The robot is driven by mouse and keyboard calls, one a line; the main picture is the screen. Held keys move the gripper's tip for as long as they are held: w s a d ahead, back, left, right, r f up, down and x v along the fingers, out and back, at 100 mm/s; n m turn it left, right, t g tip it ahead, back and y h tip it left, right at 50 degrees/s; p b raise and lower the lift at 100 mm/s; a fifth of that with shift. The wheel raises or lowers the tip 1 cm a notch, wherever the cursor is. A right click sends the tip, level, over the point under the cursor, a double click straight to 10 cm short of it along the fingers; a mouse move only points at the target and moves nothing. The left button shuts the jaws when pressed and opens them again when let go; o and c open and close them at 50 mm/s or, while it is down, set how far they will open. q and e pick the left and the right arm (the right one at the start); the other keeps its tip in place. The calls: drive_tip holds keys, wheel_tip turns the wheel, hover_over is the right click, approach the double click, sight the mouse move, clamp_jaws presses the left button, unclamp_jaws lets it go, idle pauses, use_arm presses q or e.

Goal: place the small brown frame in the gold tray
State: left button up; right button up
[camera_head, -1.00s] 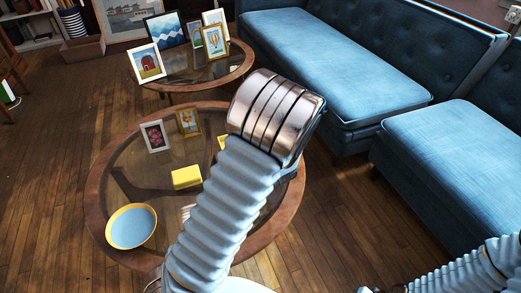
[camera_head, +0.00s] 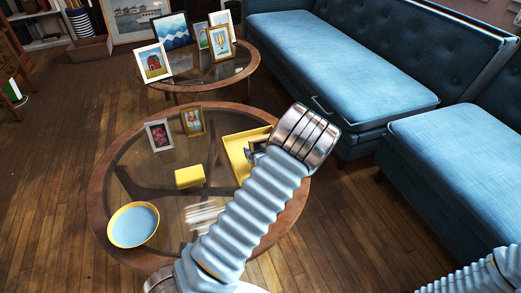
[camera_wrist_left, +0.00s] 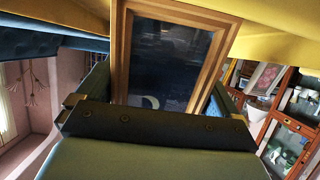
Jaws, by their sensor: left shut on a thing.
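The gold tray (camera_head: 235,158) lies on the right side of the near round table, partly covered by my left arm. My left gripper (camera_head: 256,148) is over the tray in the head view. In the left wrist view, a frame with a brown wooden border and dark picture (camera_wrist_left: 170,60) stands between the fingers of my left gripper (camera_wrist_left: 158,95), which is shut on it. Yellow tray surfaces show beyond it at the top. Whether the frame touches the tray cannot be told. My right gripper is out of view; only its arm shows at bottom right.
The near table (camera_head: 100,205) also holds a blue bowl with a yellow rim (camera_head: 133,225), a yellow box (camera_head: 189,177), a white frame (camera_head: 159,134) and a gold-brown frame (camera_head: 193,121). More frames stand on the far table (camera_head: 190,88). Blue sofas (camera_head: 345,75) are at right.

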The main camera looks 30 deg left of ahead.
use_arm(q)
drive_tip(key=shift+f, duration=0.15)
drive_tip(key=o, duration=0.8)
drive_tip(key=shift+d+r, duration=0.15)
drive_tip(key=shift+r, duration=0.1)
drive_tip(key=p+v, duration=0.1)
drive_tip(key=v, duration=1)
drive_tip(key=shift+s+d+r, duration=0.15)
drive_tip(key=shift+s+d, duration=0.05)
drive_tip(key=shift+s, duration=0.1)
